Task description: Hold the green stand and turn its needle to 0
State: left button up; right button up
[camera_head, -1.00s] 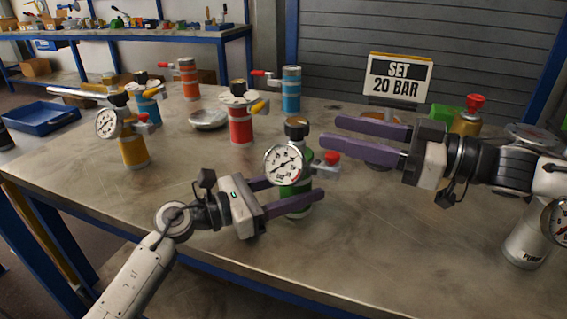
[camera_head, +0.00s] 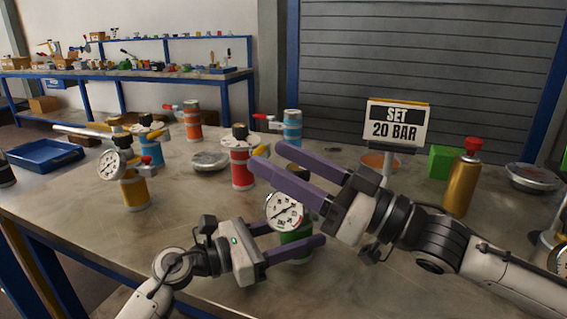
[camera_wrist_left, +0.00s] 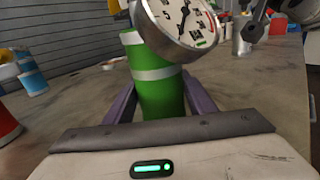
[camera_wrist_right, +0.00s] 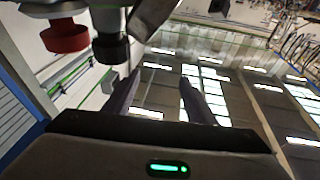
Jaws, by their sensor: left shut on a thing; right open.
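The green stand (camera_head: 296,247) stands upright on the table with a round white gauge (camera_head: 284,210) on its front. My left gripper (camera_head: 308,238) is shut on its green body, one finger on each side; the body also shows between the fingers in the left wrist view (camera_wrist_left: 160,95). The gauge has a dark needle (camera_wrist_left: 185,17), whose reading I cannot make out. My right gripper (camera_head: 265,155) is open and empty, its fingers pointing left above the gauge.
A "SET 20 BAR" sign (camera_head: 395,122) stands behind my right gripper. A red vessel (camera_head: 241,165) and a yellow vessel (camera_head: 134,190) stand to the left. A gold vessel (camera_head: 460,188) and a green block (camera_head: 445,161) are at right. The front left table is clear.

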aim_at(306, 175)
jog(key=d+m+t, duration=0.1)
jog(key=w+d+m+t, duration=0.1)
jog(key=t, duration=0.1)
jog(key=shift+w+m+h, duration=0.2)
jog(key=shift+m+h, duration=0.2)
jog(key=shift+d+r+m+t+h, duration=0.2)
jog(key=shift+m+t+h, duration=0.1)
jog(key=shift+m+t, duration=0.15)
jog(key=shift+t+h, duration=0.25)
jog(key=shift+h, duration=0.35)
jog(key=shift+s+d+f+h, duration=0.15)
jog(key=shift+f+h, duration=0.05)
jog(key=shift+h, duration=0.4)
jog(key=d+f+h, duration=0.1)
jog(key=d+f, duration=0.1)
jog(key=s+d+f+h, duration=0.1)
jog(key=d+f+h, duration=0.1)
jog(key=shift+d+f, duration=0.15)
jog(key=shift+d, duration=0.15)
jog(key=x, duration=1.1)
jog(key=shift+w+a, duration=0.2)
jog(key=shift+w, duration=0.1)
